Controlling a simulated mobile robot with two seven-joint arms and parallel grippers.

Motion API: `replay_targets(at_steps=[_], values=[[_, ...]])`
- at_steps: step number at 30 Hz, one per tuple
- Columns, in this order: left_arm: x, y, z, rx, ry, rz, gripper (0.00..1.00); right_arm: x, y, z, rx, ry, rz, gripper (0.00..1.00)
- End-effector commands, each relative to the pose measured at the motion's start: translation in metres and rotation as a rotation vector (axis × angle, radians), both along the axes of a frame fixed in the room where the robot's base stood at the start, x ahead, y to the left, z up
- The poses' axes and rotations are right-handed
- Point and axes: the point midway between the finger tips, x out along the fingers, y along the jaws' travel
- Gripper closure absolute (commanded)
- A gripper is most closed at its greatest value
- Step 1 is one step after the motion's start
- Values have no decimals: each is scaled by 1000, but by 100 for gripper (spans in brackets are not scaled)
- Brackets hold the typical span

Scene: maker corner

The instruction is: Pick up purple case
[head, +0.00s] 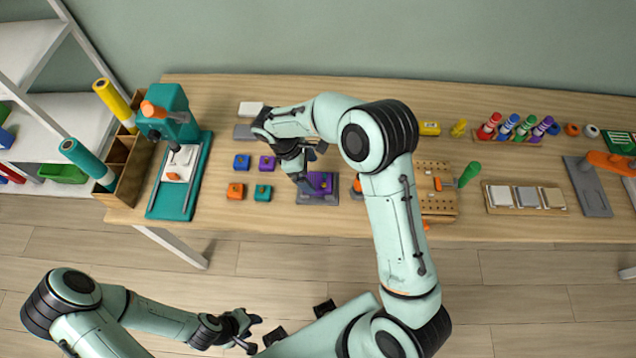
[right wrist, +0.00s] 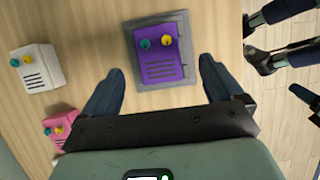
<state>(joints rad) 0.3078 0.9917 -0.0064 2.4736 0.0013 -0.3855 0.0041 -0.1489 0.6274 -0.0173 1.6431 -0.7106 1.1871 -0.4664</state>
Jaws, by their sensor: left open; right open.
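The purple case (head: 321,183) rests on a grey plate (head: 303,198) near the front edge of the table, partly hidden by my right gripper in the head view. In the right wrist view the purple case (right wrist: 161,65) shows a teal and a yellow knob and dark slots, with the grey plate (right wrist: 118,78) around it. My right gripper (head: 314,166) is open and empty over it. In the right wrist view its fingers (right wrist: 160,88) are spread to either side of the case's near end, apart from it. My left gripper (head: 250,334) is open and empty over the floor.
A white case (right wrist: 38,68) and a pink case (right wrist: 60,126) stand beside the purple one in the right wrist view. Small coloured blocks (head: 242,161) and a teal press (head: 170,125) lie left. A pegboard block (head: 436,170) stands right.

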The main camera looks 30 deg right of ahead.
Motion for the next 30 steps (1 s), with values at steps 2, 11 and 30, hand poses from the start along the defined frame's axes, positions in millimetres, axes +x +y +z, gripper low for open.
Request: replay_targets(at_steps=[2, 11, 30], values=[[-1, 0, -1, 0, 1, 0, 57, -2, -3, -9, -1, 2, 1, 6], [0, 0, 0, -1, -2, 0, 57, -6, -10, -36, -1, 4, 0, 6], [0, 0, 0, 0, 0, -1, 57, -10, -18, -63, 1, -2, 1, 58]])
